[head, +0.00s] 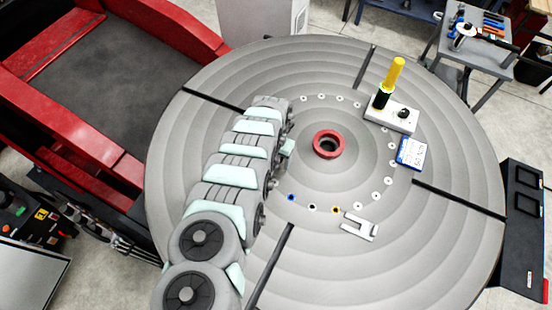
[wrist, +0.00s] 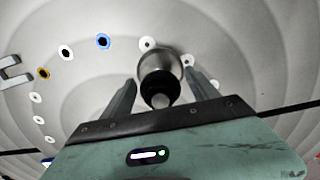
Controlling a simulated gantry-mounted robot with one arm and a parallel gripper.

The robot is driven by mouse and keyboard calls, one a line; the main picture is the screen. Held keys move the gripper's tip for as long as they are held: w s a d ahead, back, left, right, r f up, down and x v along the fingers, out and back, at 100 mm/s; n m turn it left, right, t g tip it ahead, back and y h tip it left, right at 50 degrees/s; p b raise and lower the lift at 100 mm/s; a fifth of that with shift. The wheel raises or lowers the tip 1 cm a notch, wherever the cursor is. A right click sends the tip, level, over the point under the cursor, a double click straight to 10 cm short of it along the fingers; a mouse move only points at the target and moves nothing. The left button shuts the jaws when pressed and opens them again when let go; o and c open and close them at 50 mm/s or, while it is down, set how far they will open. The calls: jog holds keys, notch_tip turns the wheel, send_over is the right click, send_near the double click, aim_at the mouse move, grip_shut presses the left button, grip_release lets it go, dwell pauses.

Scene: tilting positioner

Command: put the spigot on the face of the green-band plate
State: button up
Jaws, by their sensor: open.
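In the wrist view my gripper (wrist: 161,78) is open, with one dark finger on each side. A shiny grey rounded piece with a black lower ring and a small grey end, which looks like the spigot (wrist: 158,65), shows between the fingers. I cannot tell whether the fingers touch it. In the head view my arm hides that piece and most of my gripper. The large round grey table (head: 330,255) carries a ring of small round marks. I see no plate with a clear green band in either view.
A blue mark (head: 291,197) and an orange mark (head: 336,210) sit in the ring. A forked metal piece (head: 360,229), a blue-and-white box (head: 411,152), a pale block (head: 402,120) with a yellow-handled tool (head: 394,74), and a red central ring (head: 327,144) are on the table.

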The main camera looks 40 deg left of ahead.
notch_tip(320, 180, up, 11)
jog(key=shift+w+a+r+b, duration=0.1)
jog(key=shift+r+b, duration=0.1)
jog(key=shift+b, duration=0.85)
jog(key=shift+r, duration=0.35)
